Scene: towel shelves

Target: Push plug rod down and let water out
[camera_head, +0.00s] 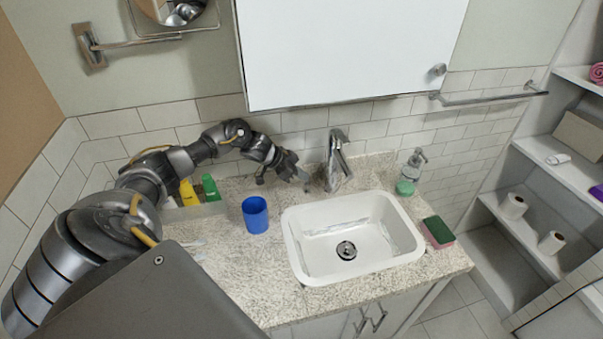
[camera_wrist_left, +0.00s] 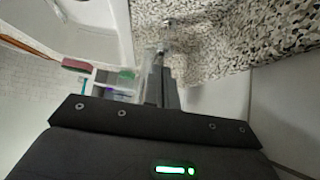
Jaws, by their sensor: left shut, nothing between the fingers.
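The white sink (camera_head: 292,222) is set in the speckled counter, with a dark round drain (camera_head: 346,250) in its floor. The chrome faucet (camera_head: 337,160) stands behind the basin. My left gripper (camera_head: 306,181) is shut and empty, just left of the faucet's base. The plug rod cannot be made out clearly behind the faucet. In the left wrist view, the shut fingers (camera_wrist_left: 160,72) point toward a blurred chrome part (camera_wrist_left: 168,24) over the counter, and the sink's edge (camera_wrist_left: 98,25) shows at the upper left. My right gripper is not in view.
A blue cup (camera_head: 255,214) stands left of the sink. A soap bottle (camera_head: 410,172) and a green-and-pink sponge (camera_head: 438,232) are on the right. Yellow and green bottles (camera_head: 210,187) stand under my left arm. A white cabinet (camera_head: 345,45) hangs above.

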